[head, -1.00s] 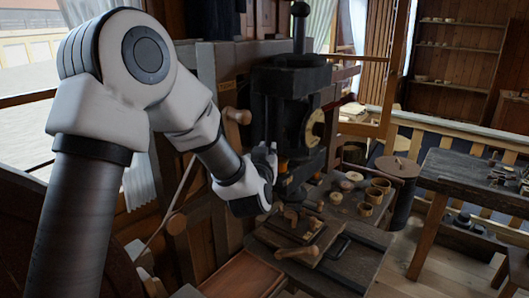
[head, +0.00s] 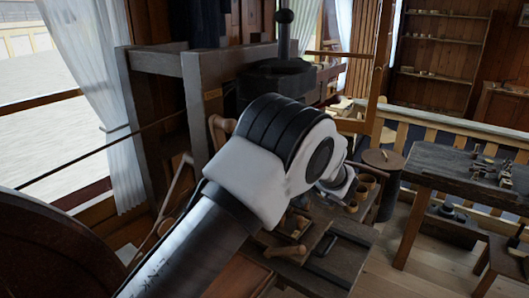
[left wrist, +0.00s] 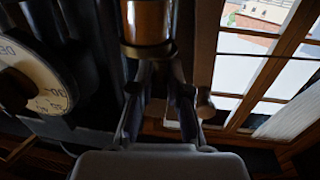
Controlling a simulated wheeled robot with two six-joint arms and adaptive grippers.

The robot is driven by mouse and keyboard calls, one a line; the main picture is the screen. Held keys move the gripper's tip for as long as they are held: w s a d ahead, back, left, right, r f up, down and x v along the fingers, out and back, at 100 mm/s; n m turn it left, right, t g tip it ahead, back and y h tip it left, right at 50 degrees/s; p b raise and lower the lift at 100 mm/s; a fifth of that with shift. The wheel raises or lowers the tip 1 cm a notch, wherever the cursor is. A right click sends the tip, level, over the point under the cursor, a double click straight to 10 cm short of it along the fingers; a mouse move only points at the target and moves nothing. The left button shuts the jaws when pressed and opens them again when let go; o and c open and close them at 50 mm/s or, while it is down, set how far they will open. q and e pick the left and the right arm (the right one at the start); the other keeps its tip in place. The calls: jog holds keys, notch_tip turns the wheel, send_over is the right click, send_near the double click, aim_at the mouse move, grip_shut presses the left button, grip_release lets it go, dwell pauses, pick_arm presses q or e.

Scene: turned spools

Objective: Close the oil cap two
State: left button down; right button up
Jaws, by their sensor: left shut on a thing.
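In the left wrist view, an amber cylinder (left wrist: 147,20) of an oil cup enters from the top edge, with a metal cap-like end (left wrist: 148,50) facing my gripper. My left gripper (left wrist: 154,75) has one finger on each side of this end and is shut on it. The contact is dark, and I cannot tell whether the cap is fully seated. In the head view my left arm covers the gripper and the oil cups. The dark machine's top (head: 275,80) shows behind the arm. My right gripper is in neither view.
A pale dial (left wrist: 35,75) sits left of the cup in the wrist view, close to dark machine parts. Wooden cups (head: 365,185) stand on the bench (head: 345,255) beside the machine.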

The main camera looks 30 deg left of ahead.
pick_arm(q)
jog(key=n+g, duration=0.1)
jog(key=g, duration=0.1)
jog(key=w+n+g, duration=0.1)
jog(key=n+g, duration=0.1)
jog(key=g, duration=0.1)
jog(key=shift+w+d+f+n+g, duration=0.1)
jog(key=shift+d+n+g, duration=0.1)
jog(key=shift+n+g, duration=0.1)
jog(key=shift+w+n+g, duration=0.15)
jog(key=shift+n+g, duration=0.35)
jog(key=shift+g, duration=0.3)
jog(key=c, duration=1.1)
grip_release()
jog(key=shift+a, duration=0.15)
jog(key=d, duration=0.2)
jog(key=w+d, duration=0.1)
jog(key=d, duration=0.4)
jog(key=shift+w+d, duration=0.15)
jog(key=shift+w, duration=0.1)
